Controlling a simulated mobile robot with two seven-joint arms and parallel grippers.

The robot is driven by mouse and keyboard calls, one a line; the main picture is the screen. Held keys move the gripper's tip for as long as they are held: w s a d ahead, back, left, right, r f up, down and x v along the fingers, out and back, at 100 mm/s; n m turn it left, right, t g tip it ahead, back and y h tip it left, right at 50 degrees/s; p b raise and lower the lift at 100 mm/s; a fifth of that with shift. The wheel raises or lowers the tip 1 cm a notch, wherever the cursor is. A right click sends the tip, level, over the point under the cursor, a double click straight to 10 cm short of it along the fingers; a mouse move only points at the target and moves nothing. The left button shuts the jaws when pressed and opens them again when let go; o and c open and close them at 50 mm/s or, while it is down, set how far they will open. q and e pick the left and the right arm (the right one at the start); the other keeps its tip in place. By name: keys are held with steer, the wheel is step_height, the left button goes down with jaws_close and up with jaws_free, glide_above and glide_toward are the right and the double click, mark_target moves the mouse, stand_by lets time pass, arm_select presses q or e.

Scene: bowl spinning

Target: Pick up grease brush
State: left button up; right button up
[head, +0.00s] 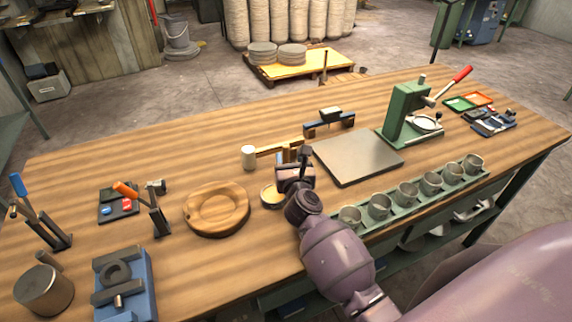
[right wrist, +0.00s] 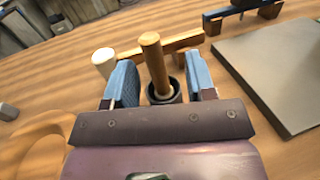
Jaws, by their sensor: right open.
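The grease brush appears to be the upright round wooden handle (right wrist: 155,62) in the right wrist view. Its lower end is inside a small dark cup (right wrist: 163,95), so any bristles are hidden. My right gripper (right wrist: 161,82) is open, with one blue-padded finger on each side of the handle and visible gaps between. In the head view my right gripper (head: 294,172) is over the middle of the bench and hides the handle. My left gripper is not in view.
A wooden piece with a pale cylinder (head: 248,157) lies just beyond the gripper. A flat grey slab (head: 358,158) is to the right, and a round wooden dish (head: 217,209) to the left. Several metal cups stand in a green rack (head: 412,204) along the front edge.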

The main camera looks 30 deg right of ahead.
mark_target(286, 157)
steer(key=w, duration=0.2)
steer(key=w+f, duration=0.1)
steer(key=w, duration=0.1)
steer(key=shift+d+b, duration=0.35)
steer(key=shift+b, duration=0.05)
steer(key=shift+w+d+r, duration=0.1)
steer(key=shift+w+d, duration=0.1)
steer(key=shift+w, duration=0.25)
jaws_close()
steer(key=shift+r, duration=0.1)
